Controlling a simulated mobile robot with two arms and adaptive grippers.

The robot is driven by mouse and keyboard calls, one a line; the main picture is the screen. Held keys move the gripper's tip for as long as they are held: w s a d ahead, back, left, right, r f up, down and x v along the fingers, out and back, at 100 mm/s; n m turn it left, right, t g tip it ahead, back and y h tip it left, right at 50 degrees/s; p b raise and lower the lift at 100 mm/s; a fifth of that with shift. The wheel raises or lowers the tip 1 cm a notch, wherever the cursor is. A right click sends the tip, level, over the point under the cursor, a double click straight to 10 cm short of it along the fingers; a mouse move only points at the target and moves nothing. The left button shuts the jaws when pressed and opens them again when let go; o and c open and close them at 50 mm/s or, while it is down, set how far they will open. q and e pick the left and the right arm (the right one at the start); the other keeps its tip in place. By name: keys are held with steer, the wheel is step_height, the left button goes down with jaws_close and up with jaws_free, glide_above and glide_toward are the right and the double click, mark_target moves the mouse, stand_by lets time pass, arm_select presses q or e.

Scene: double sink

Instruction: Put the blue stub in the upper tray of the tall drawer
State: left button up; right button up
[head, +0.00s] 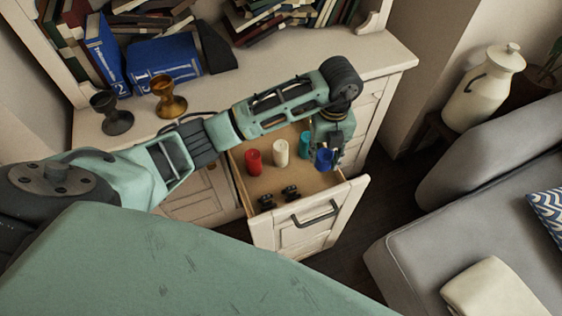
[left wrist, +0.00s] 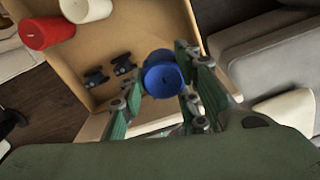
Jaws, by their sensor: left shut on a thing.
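The blue stub (head: 323,158) is a short blue cylinder, seen at the right side of the open drawer. My left gripper (head: 333,148) reaches down from above and is shut on it. In the left wrist view the blue stub (left wrist: 163,76) sits between the two fingers (left wrist: 165,92). Whether its base touches the drawer floor cannot be told. The upper tray (head: 270,183) of the tall drawer is pulled open, with its handle (head: 316,214) on the front. My right gripper is not in view.
In the tray stand a red stub (head: 253,162), a white stub (head: 281,152) and a teal stub (head: 305,141), with two small black items (head: 279,195) near the front. Goblets (head: 169,98) and books stand on the cabinet top. A grey sofa (head: 480,190) is at the right.

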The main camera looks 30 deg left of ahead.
mark_target(321, 166)
arm_select(q)
steer(key=shift+f+n, duration=0.4)
steer(key=shift+n, duration=0.3)
step_height(321, 166, down, 5)
steer(key=shift+f, duration=2.55)
steer(key=shift+f, duration=0.1)
steer(key=o, duration=1.2)
steer(key=shift+c, duration=0.2)
step_height(321, 166, up, 12)
steer(key=shift+r, duration=0.15)
